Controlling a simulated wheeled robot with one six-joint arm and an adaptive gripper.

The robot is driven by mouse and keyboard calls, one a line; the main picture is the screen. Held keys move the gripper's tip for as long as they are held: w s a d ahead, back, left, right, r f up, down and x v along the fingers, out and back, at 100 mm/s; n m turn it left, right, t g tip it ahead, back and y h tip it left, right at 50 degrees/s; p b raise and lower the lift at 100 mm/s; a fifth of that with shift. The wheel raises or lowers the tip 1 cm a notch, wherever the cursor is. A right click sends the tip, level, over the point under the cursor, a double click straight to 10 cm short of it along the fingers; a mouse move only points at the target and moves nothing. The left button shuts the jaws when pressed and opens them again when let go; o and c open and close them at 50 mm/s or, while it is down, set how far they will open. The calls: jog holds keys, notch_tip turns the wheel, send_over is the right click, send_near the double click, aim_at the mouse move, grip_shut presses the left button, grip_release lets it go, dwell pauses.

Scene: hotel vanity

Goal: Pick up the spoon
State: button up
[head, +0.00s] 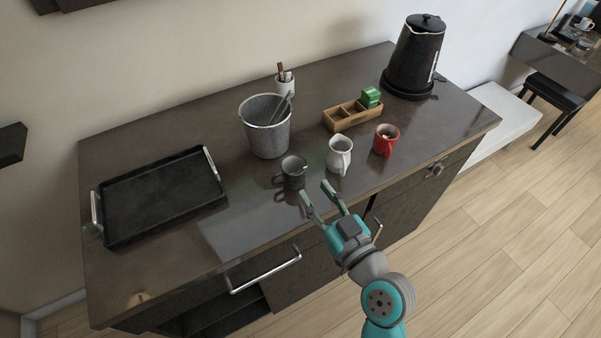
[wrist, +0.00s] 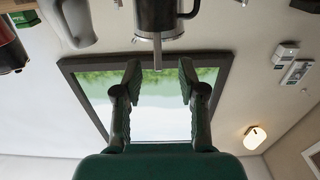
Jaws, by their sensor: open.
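I cannot make out a clear spoon. A thin grey handle (head: 287,101) sticks out of the speckled grey bucket (head: 265,138); its lower end is hidden. A white cup (head: 284,86) behind the bucket holds thin brown and dark sticks. A red mug (head: 385,143) has something pale inside. My gripper (head: 315,191) is open and empty at the counter's front edge, just in front of the dark mug (head: 294,174) and white mug (head: 340,157). In the wrist view its two fingers (wrist: 157,75) are spread, with the dark mug (wrist: 170,14) beyond them.
A black tray (head: 207,204) lies at left on the dark counter (head: 245,215). A wooden box (head: 344,116) with a green packet (head: 371,97) and a black kettle (head: 415,55) stand at the back right.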

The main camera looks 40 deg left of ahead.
aim_at(302, 171)
jog(key=x, duration=0.7)
jog(key=shift+w+a, duration=0.15)
jog(key=shift+w, duration=0.1)
jog(key=shift+c, duration=0.3)
grip_shut()
